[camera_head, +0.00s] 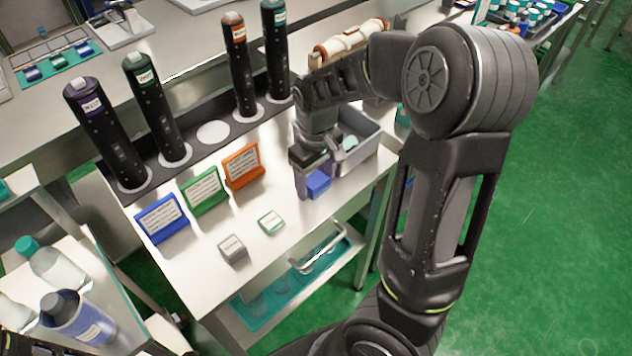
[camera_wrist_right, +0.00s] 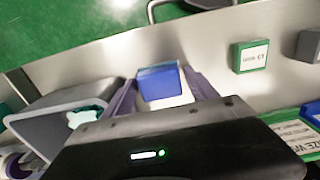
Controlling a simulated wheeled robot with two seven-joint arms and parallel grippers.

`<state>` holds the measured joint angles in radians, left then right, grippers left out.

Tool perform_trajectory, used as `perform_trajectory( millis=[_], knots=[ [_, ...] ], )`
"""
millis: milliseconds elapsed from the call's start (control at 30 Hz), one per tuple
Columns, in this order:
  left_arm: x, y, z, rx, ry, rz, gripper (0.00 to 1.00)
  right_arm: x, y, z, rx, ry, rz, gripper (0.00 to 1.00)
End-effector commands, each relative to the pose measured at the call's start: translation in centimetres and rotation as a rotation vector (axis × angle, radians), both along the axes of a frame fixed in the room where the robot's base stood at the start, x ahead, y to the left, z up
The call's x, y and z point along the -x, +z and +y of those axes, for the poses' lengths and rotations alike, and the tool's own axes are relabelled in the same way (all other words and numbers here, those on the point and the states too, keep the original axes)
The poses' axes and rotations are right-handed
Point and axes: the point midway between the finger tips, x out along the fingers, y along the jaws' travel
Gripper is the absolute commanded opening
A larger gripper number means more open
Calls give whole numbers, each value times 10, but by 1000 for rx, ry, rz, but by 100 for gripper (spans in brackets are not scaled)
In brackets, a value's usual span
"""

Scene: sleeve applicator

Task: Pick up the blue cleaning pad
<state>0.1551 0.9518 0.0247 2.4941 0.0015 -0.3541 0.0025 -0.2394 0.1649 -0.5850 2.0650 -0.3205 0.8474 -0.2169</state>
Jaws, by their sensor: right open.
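The blue cleaning pad (camera_head: 319,183) is a small blue block on the white table, near the table's right end. My right gripper (camera_head: 308,183) is over it, pointing down, and partly hides it in the head view. In the right wrist view, the blue pad (camera_wrist_right: 158,81) sits between the two open fingers of my right gripper (camera_wrist_right: 163,88). Whether the fingers touch the pad is hard to tell. My left gripper is not in view.
A grey bin (camera_head: 358,160) stands just behind and right of the pad. A green-edged block (camera_head: 270,222) and a grey block (camera_head: 232,249) lie on the table to the left. Blue, green and orange sign stands (camera_head: 243,167) and tall black bottles (camera_head: 237,75) line the back.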

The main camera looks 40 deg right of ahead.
Motion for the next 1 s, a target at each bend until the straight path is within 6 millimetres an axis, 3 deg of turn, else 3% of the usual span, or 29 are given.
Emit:
perform_trajectory(
  millis=[467, 1000],
  knots=[
    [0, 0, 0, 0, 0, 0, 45, 0, 1, 0, 0, 0, 0, 67],
    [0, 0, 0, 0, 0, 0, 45, 0, 1, 0, 0, 0, 0, 23]
  ],
)
